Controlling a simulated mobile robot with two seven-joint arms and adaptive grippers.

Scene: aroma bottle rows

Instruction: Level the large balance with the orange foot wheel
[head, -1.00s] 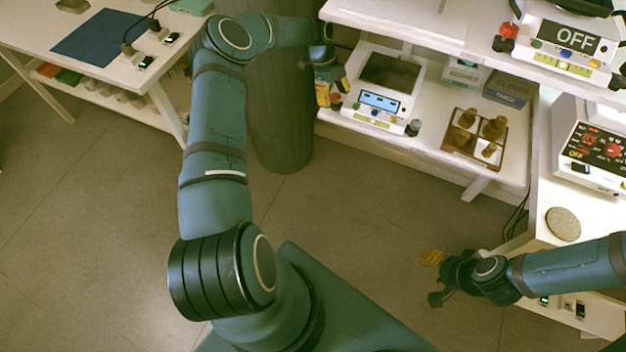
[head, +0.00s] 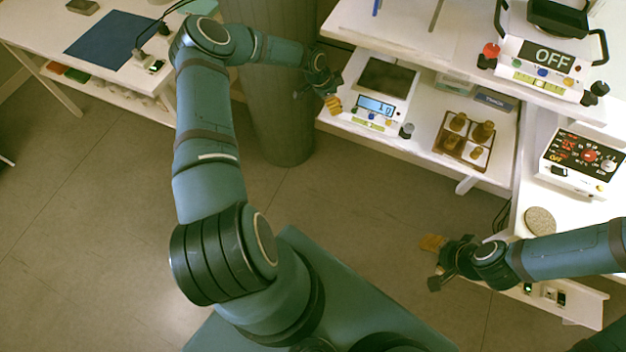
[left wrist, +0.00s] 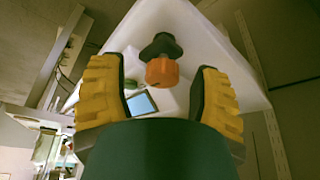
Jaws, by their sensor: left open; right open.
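A white balance (head: 399,86) with a dark square pan and a lit blue display (head: 376,105) stands on the lower shelf. A yellow-green strip shows below the display. My left gripper (head: 333,92) is open at its front left corner, hiding that corner in the head view. In the left wrist view, an orange wheel (left wrist: 162,72) under a black foot part lies between the two spread yellow finger pads, with visible gaps on both sides. A dark foot wheel (head: 406,130) shows at the balance's right corner. My right gripper (head: 436,264) is open, empty and away from the balance.
An upper shelf carries another balance reading OFF (head: 547,59), with red and black foot wheels. A brown tray of bottles (head: 464,138) stands right of the lower balance. A black-panelled device (head: 584,160) and round cork mat (head: 540,221) are on the right table.

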